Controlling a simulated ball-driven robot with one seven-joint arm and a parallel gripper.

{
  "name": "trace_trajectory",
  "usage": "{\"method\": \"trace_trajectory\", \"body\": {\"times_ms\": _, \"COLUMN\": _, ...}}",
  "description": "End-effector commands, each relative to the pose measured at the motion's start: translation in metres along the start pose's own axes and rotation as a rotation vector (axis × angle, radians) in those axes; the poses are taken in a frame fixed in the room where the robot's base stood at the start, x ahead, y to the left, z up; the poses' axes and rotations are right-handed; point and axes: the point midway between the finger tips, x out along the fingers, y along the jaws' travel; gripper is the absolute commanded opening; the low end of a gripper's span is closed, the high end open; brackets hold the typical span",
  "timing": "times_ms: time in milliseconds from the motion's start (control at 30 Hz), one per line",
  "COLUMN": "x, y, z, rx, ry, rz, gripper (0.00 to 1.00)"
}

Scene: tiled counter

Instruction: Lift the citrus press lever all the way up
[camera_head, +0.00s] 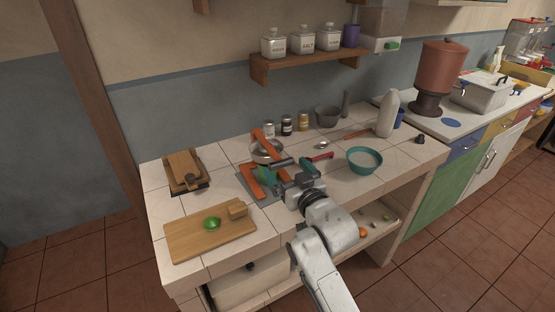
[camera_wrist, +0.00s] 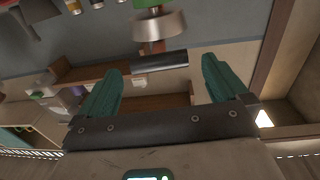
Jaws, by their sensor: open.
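The citrus press has an orange frame (camera_head: 257,184), a metal bowl (camera_head: 265,151) and an orange lever (camera_head: 270,143), and stands on a grey plate towards the back of the tiled counter. A dark cylindrical handle (camera_head: 282,162) shows at the lever's near end. My gripper (camera_head: 275,175) is at the front of the press, and its arm hides part of it. In the wrist view its two green fingers are open and apart, with a dark bar (camera_wrist: 160,61), seemingly the handle, just beyond and between their tips. I cannot tell whether they touch it.
A cutting board (camera_head: 190,240) with a green citrus piece (camera_head: 212,223) and a wooden block is at the front left. A wooden stand (camera_head: 183,168) is at the back left. A teal bowl (camera_head: 364,160), red-handled tool (camera_head: 319,157) and white bottle (camera_head: 387,114) are to the right.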

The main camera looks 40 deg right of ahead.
Motion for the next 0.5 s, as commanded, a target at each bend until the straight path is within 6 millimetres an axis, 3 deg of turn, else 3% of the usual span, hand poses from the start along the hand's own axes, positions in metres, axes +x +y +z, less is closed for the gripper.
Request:
{"method": "trace_trajectory", "body": {"times_ms": 200, "x": 0.035, "y": -0.001, "z": -0.001, "rx": 0.001, "ry": -0.001, "rz": -0.001, "gripper": 1.00}}
{"method": "trace_trajectory", "body": {"times_ms": 500, "x": 0.050, "y": 0.000, "z": 0.000, "rx": 0.000, "ry": 0.000, "rz": -0.001, "gripper": 1.00}}
